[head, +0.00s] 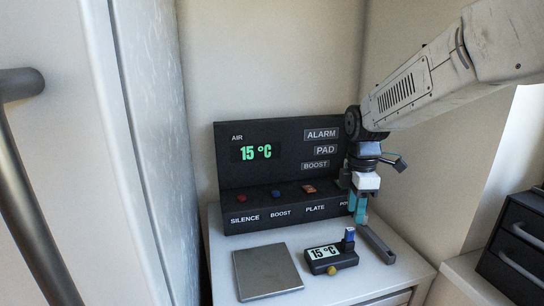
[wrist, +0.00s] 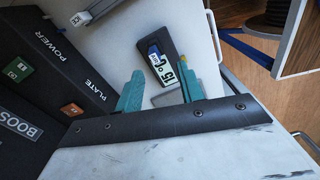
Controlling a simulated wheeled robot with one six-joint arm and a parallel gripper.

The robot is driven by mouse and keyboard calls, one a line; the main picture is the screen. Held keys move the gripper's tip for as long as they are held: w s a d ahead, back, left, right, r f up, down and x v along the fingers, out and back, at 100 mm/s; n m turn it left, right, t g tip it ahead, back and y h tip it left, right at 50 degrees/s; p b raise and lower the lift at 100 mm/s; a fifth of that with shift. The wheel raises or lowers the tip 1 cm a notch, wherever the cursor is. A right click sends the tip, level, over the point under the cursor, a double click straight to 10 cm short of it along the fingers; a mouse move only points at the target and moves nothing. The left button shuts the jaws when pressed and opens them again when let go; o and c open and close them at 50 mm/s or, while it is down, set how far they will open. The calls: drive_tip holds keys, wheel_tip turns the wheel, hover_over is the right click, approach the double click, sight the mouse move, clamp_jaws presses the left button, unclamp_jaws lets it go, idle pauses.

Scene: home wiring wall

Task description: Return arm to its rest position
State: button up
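My gripper (head: 357,207) hangs from the arm above the right side of the white counter (head: 340,290), pointing down. In the wrist view, its two teal fingers (wrist: 162,84) stand apart with a gap between them, and I see nothing held. A small black meter (head: 331,257) reading 15 °C, with a blue part on top and a yellow knob, sits on the counter below and left of the gripper. Its display also shows beyond the fingertips in the wrist view (wrist: 161,66). A dark grey bar (head: 376,244) lies beside the meter.
A black control panel (head: 240,180) with an AIR 15 °C display and several buttons stands behind, close to my gripper. A grey square plate (head: 267,271) lies front left. A white cabinet door (head: 150,150) is at left, black drawers (head: 520,245) at right.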

drive_tip(key=s+d+r+m+t, duration=0.1)
drive_tip(key=s+r+m, duration=0.1)
drive_tip(key=s+m, duration=0.6)
drive_tip(key=s+d+r+m, duration=0.2)
drive_tip(key=s+m, duration=0.7)
drive_tip(key=s, duration=1.2)
drive_tip(key=shift+s+r+t, duration=0.15)
drive_tip(key=shift+r+t, duration=0.15)
drive_tip(key=shift+t, duration=0.1)
drive_tip(key=shift+a, duration=0.1)
